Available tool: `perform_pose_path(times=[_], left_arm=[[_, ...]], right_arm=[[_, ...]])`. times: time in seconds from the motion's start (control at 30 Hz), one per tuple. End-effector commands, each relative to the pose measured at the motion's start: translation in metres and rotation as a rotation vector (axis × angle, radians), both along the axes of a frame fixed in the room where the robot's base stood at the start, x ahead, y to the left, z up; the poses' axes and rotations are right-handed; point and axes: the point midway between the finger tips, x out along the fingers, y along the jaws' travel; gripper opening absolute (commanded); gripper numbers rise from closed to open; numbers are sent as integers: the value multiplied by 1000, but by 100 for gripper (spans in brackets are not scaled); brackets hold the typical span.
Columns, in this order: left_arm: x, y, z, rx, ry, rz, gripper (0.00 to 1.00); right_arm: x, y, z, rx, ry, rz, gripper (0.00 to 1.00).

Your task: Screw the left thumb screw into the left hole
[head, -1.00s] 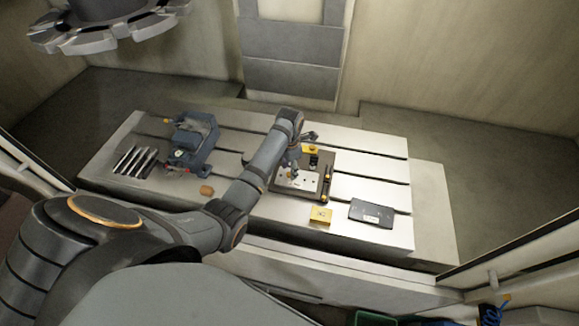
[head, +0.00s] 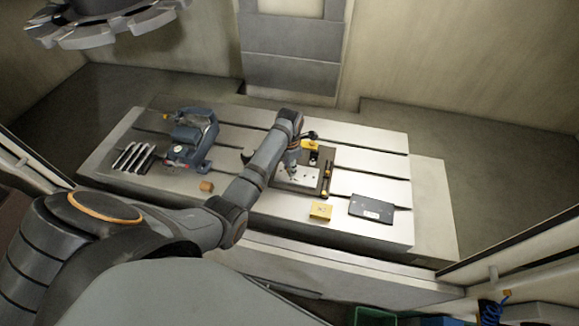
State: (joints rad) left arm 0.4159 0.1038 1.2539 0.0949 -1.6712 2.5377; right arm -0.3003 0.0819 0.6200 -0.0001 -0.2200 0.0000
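The mould base is a dark plate (head: 313,189) with a light plate (head: 302,182) on it, near the middle of the table in the head view. The light plate has small dark holes. My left arm comes in from the left and partly covers the base. My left gripper (head: 292,169) points down at the light plate. It is too small and shaded to tell whether it is open or shut, or holds anything. The left thumb screw and left hole cannot be made out. My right gripper is not in view.
A yellow block (head: 321,210) and a dark flat plate (head: 371,208) lie in front and to the right.

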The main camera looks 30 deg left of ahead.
Motion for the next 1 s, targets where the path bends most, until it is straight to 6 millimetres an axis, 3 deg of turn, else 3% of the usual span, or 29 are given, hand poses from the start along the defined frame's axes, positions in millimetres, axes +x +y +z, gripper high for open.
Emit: perform_pose_path(times=[0.27, 0.33, 0.6, 0.7, 1.0], left_arm=[[0, 0, 2, -1, 1, -26, 0], [0, 0, 5, -1, 2, -122, 0], [0, 0, -1, -1, 0, -674, 0], [0, 0, -1, -1, 0, -770, 0], [0, 0, -1, -1, 1, -797, 0]], right_arm=[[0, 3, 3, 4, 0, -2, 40], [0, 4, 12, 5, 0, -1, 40], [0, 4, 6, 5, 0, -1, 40], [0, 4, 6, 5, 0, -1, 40], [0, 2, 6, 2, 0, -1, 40]])
